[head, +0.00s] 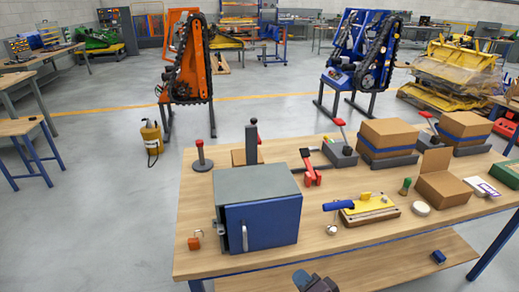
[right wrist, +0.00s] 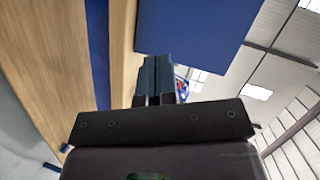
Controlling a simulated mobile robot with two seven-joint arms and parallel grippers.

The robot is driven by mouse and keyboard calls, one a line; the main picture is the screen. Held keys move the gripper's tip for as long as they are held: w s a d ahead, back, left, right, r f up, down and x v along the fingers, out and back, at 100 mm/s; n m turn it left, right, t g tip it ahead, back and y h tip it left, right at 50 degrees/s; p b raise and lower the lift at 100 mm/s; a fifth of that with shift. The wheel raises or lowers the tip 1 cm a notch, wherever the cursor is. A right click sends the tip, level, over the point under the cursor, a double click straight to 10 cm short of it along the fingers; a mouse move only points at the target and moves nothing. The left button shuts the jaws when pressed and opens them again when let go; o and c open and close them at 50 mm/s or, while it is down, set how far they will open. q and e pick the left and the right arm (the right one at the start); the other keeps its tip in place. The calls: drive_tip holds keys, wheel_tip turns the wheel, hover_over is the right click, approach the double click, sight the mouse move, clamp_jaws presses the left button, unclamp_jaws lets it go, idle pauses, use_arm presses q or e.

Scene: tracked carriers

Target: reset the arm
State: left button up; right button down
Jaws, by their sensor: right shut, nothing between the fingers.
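My right gripper (head: 308,281) shows at the bottom edge of the head view, in front of the workbench and low. In the right wrist view its fingers (right wrist: 158,78) are together with nothing between them. The grey cabinet (head: 255,182) with a blue door (head: 264,222) stands on the bench beyond the gripper, apart from it. The door looks slightly ajar at its handle side. A blue panel, apparently this door (right wrist: 195,30), fills the upper middle of the right wrist view. My left gripper is not in view.
The wooden workbench (head: 370,237) carries a red padlock (head: 194,243), a yellow clamp fixture (head: 369,208), red toggle clamps, an open cardboard box (head: 443,188) and strapped boxes (head: 391,133). A lower shelf (head: 390,268) holds a small blue block (head: 438,257).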

drive_tip(key=s+d+f+n+h, duration=0.3)
drive_tip(key=s+d+n, duration=0.2)
drive_tip(key=s+d, duration=0.3)
drive_tip(key=s+d+f+n+g+h, duration=0.1)
drive_tip(key=s+d+f+n+h, duration=0.3)
drive_tip(key=s+d, duration=0.4)
drive_tip(key=shift+s+d+f+n+g+h, duration=0.2)
drive_tip(key=shift+d+n+g+h, duration=0.15)
drive_tip(key=shift+d, duration=0.3)
